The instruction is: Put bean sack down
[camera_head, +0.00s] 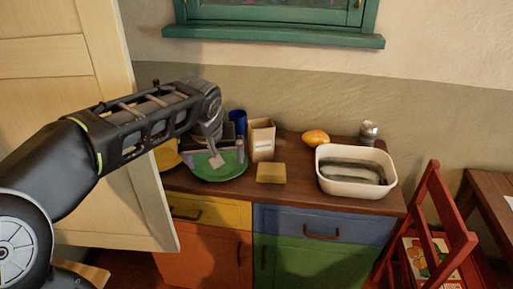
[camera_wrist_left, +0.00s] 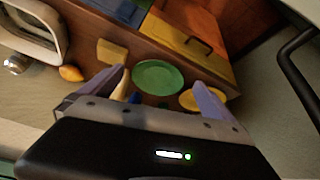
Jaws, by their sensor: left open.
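An upright beige, bag-like packet (camera_head: 261,140) stands on the brown counter, right of the green plate; it looks like the bean sack, though I cannot read a label. In the left wrist view a pale strip of it (camera_wrist_left: 123,90) shows beside one finger, mostly hidden. My left gripper (camera_head: 217,160) is above the green plate (camera_head: 234,168), to the left of the packet. In the left wrist view the gripper (camera_wrist_left: 155,95) has its fingers wide apart, with nothing held between them. My right gripper is not in view.
A blue cup (camera_head: 238,118) stands behind the plate, and a yellow plate (camera_head: 166,156) lies to the left. A yellow block (camera_head: 271,173), an orange fruit (camera_head: 315,138), a white basin (camera_head: 356,188) and a metal canister (camera_head: 368,132) are farther right. A red chair (camera_head: 431,200) stands beside the cabinet.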

